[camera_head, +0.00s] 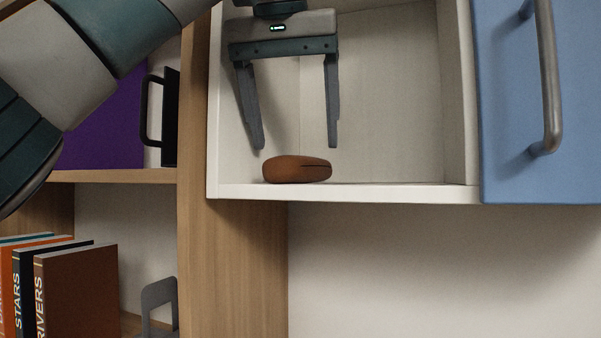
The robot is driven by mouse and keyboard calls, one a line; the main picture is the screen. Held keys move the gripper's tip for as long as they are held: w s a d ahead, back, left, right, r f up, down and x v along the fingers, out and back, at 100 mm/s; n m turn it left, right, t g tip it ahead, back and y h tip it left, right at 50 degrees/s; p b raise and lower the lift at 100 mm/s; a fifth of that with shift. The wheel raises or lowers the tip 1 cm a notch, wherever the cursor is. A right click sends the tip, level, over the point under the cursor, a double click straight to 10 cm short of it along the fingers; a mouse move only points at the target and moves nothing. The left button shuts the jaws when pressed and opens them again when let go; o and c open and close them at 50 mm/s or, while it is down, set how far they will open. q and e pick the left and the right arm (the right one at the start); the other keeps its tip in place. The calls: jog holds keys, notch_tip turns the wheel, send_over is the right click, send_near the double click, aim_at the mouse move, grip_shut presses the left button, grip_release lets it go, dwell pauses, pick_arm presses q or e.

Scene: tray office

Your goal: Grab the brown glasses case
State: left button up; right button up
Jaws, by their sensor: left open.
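The brown glasses case (297,169) lies on the floor of a white open cabinet (390,192), near its left side and front edge. It is a rounded, closed case with a dark seam line on its right part. My left gripper (298,145) is above the case, pointing down, with its two fingers spread wide and nothing between them. The fingertips are a little above the case's top and appear apart from it. My right gripper is not in view.
A blue door (535,100) with a grey bar handle (549,80) stands at the right. Wooden shelves (120,176) at the left hold a purple item (105,125), a black-handled object (168,118) and several books (75,290). The cabinet floor right of the case is clear.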

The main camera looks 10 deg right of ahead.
aim_at(300, 159)
pick_arm(q)
jog(key=shift+d+f, duration=0.1)
jog(key=shift+f, duration=0.05)
jog(key=shift+p+x, duration=0.5)
jog(key=shift+x, duration=2.05)
jog(key=shift+s+d, duration=0.1)
jog(key=c, duration=1.3)
